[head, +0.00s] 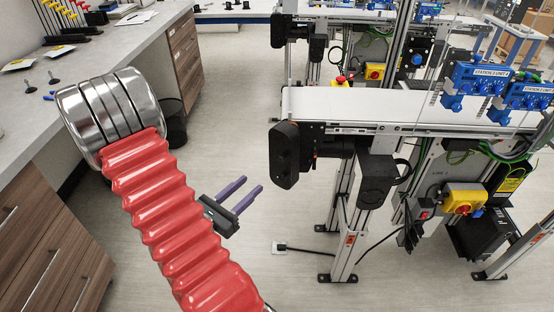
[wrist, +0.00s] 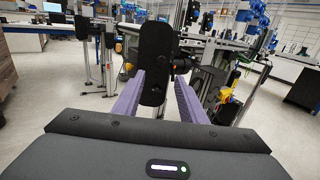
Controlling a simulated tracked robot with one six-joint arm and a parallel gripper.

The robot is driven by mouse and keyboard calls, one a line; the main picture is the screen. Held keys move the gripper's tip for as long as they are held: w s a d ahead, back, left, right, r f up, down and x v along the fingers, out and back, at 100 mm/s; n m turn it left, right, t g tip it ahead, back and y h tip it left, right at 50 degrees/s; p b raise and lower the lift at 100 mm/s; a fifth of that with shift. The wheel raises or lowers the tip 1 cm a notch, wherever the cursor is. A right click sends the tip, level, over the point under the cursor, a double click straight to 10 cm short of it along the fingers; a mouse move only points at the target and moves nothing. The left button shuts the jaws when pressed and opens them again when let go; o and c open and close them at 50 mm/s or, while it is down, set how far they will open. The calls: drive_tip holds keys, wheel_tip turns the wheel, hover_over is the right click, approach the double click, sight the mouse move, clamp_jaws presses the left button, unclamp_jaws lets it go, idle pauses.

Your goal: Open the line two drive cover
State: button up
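The drive cover (head: 285,155) is a black upright plate with rounded ends, at the left end of the nearer conveyor (head: 350,105). It looks closed against the drive housing. In the wrist view the cover (wrist: 155,55) stands upright ahead, between the lines of my two purple fingers. My gripper (head: 251,185) is open and empty, left of the cover and apart from it. Its fingers point toward the conveyor end. In the wrist view my gripper (wrist: 159,80) shows its fingers on both sides of the cover's lower part. Any hinge or latch is too small to tell.
A black motor box (head: 378,180) hangs under the conveyor, right of the cover. A yellow switch box (head: 464,199) sits farther right. A second conveyor (head: 345,15) stands behind. A workbench (head: 90,75) with drawers runs along the left. The floor between bench and conveyor is mostly clear.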

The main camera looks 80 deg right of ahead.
sight(279, 159)
drive_tip(key=shift+x, duration=6.95)
drive_tip(key=shift+a+r, duration=0.1)
drive_tip(key=shift+c, duration=0.7)
clamp_jaws()
